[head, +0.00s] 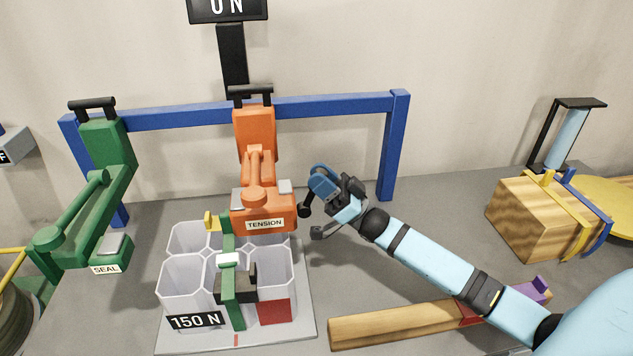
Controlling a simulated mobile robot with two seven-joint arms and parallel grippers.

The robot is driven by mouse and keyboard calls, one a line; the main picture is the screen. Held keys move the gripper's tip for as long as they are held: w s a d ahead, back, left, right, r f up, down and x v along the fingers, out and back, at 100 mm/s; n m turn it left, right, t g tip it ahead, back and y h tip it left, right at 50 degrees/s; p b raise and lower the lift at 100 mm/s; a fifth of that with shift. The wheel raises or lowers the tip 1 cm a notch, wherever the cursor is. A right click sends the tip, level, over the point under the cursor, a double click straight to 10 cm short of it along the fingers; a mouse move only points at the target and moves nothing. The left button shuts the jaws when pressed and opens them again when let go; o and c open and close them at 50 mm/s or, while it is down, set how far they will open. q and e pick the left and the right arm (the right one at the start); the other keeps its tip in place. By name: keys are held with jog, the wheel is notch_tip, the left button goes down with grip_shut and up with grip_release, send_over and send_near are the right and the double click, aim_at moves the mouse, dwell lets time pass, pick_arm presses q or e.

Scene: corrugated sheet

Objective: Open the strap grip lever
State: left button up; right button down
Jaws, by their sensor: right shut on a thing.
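The orange tension tool (257,165), labelled TENSION, hangs from the blue frame over a cluster of white hexagonal tubes (183,279). A green strap (236,309) runs over the tubes. A small yellow tab (211,222) sticks out at the tool's left. My right gripper (311,221) is at the tool's right side, reaching in from the right. It is shut on a small part there, apparently the strap grip lever. That part is mostly hidden by the fingers, so its exact shape is unclear. My left gripper is not in view.
A green seal tool (108,165) hangs at left from the blue frame (330,105). A 150 N label (195,321) is on the front tubes. A wooden bar (385,325) lies below my right arm. A strapped wooden block (528,220) stands at right.

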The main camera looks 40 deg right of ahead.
dwell(0.4)
jog(key=c, duration=0.8)
grip_release()
jog(key=b+v, duration=0.1)
jog(key=v, duration=0.6)
jog(key=shift+s+d+f, duration=0.15)
